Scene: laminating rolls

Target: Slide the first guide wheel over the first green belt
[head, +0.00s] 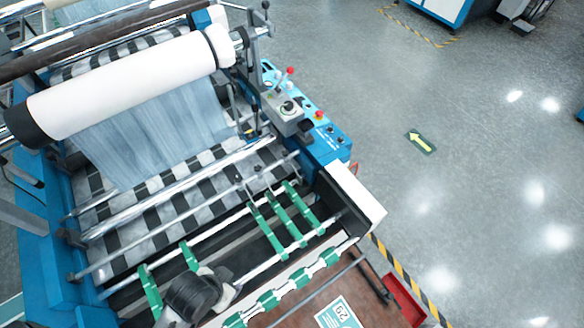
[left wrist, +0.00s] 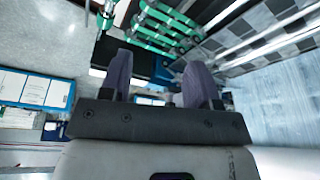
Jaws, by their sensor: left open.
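Several green belts (head: 267,231) loop around the metal rods at the front of the laminating machine, with two more at the left (head: 150,291). Green belts also show at the top of the left wrist view (left wrist: 160,28), beyond my fingers. My left gripper (left wrist: 158,80) is open, its two dark fingers apart with nothing seen held between them. In the head view a dark, rounded wrist part of mine covers rods between the left belts and the front roller; its fingertips are hidden. I cannot make out the guide wheel clearly. My right gripper is not in view.
A white film roll (head: 130,85) feeds pale blue film down the machine. A blue control panel (head: 310,135) with knobs stands right of it. A front roller with green sections (head: 270,300) and a white end cover (head: 357,195) border the belts. Open grey floor lies right.

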